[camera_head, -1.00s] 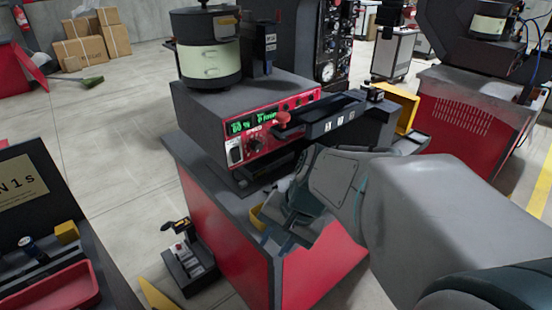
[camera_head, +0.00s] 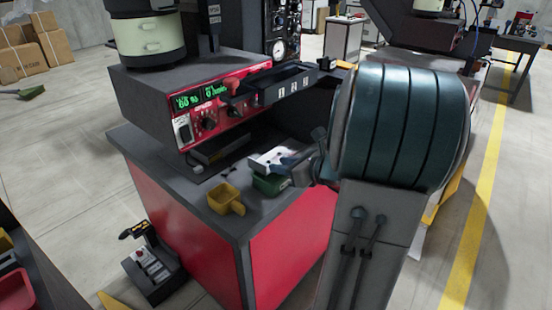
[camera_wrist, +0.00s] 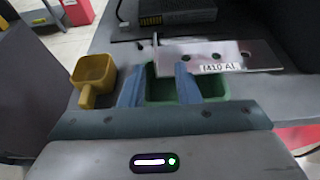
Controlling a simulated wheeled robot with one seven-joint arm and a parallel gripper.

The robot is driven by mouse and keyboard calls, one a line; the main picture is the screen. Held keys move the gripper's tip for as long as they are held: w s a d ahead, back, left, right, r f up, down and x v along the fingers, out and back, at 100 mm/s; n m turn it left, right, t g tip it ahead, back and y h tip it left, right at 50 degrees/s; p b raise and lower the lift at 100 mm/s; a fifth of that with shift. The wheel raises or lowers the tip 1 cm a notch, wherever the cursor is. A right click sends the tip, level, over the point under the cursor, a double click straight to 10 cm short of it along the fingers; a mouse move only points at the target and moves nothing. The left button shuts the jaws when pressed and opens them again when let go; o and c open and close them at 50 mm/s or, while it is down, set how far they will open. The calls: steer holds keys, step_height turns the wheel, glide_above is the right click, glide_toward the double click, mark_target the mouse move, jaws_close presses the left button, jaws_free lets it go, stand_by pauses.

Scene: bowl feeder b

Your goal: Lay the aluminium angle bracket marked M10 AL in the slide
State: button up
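The aluminium angle bracket (camera_wrist: 215,52), a pale plate with dark holes and a label reading M10 AL, lies just beyond my fingertips in the wrist view. Its short upright flange stands at its left end, between the lines of my two fingers. It also shows in the head view (camera_head: 266,160), above the green bin (camera_head: 270,185). My gripper (camera_wrist: 160,67) is open, its blue fingers apart over the green bin (camera_wrist: 158,92). The right fingertip overlaps the bracket's near edge; contact cannot be told. I cannot surely identify the slide; a black trough (camera_head: 275,88) marked 1 2 3 runs along the feeder's front.
A yellow scoop (camera_head: 226,198) sits left of the green bin on the red bench's dark top (camera_head: 180,178); the wrist view shows it too (camera_wrist: 93,74). The feeder control box (camera_head: 190,85) stands behind. A small black control stand (camera_head: 152,268) is on the floor at left.

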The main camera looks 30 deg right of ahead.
mark_target(257, 162)
steer(key=x, duration=0.6)
steer(key=b+x, duration=0.1)
steer(key=x, duration=0.1)
steer(key=shift+w+a, duration=0.25)
steer(key=shift+a, duration=0.2)
steer(key=shift+w+a+f, duration=0.1)
steer(key=shift+w+f, duration=0.05)
steer(key=shift+w, duration=0.3)
jaws_close()
